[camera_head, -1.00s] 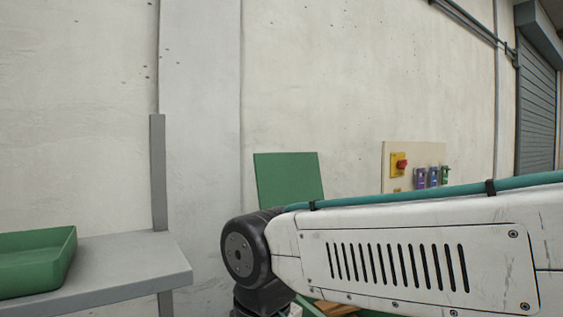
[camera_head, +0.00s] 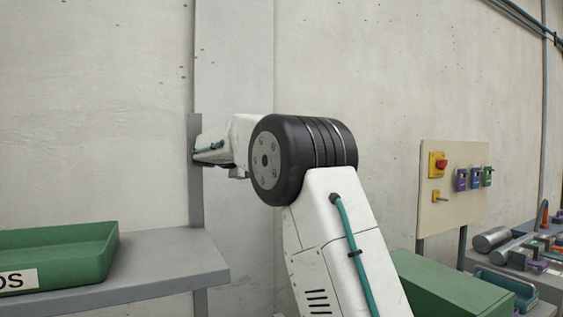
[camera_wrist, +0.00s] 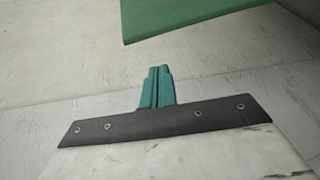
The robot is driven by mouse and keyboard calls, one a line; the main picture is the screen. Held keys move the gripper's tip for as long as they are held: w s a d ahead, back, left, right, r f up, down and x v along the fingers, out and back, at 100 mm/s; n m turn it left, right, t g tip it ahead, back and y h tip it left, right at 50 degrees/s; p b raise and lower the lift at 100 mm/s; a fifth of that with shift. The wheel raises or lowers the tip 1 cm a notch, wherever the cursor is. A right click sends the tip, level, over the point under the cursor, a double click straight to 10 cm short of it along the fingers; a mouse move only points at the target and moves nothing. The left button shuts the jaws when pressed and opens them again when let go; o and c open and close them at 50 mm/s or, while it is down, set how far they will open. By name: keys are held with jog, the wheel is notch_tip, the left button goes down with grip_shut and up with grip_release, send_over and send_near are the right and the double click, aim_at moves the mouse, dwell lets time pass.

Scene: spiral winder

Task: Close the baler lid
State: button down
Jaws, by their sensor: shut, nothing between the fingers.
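In the wrist view, my gripper (camera_wrist: 160,72) has its teal fingers together and empty. A flat green panel (camera_wrist: 205,15) crosses the top right of that view, apart from the fingers; I cannot tell for certain whether it is the baler lid. In the head view, a green box-like body (camera_head: 452,288) shows at the lower right, partly behind my arm. The place where an upright green panel stood earlier is now covered by my arm, so the lid's angle is not visible there.
A grey shelf (camera_head: 165,262) with a green tray (camera_head: 75,256) stands at the left, beside a grey post (camera_head: 195,205). A control panel (camera_head: 452,215) with a red knob and several coloured padlocks stands at the right. Metal parts lie beyond it.

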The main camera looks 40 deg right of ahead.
jog(key=w+d+h, duration=0.2)
jog(key=w+d, duration=0.3)
jog(key=d, duration=0.7)
jog(key=shift+s+a+r, duration=0.15)
jog(key=shift+s+a, duration=0.05)
jog(key=shift+s, duration=0.4)
jog(key=shift+s+a+r, duration=0.2)
jog(key=shift+s+a, duration=0.05)
jog(key=shift+s, duration=0.4)
jog(key=shift+s+a+r, duration=0.15)
jog(key=shift+s+a, duration=0.05)
jog(key=shift+s, duration=0.4)
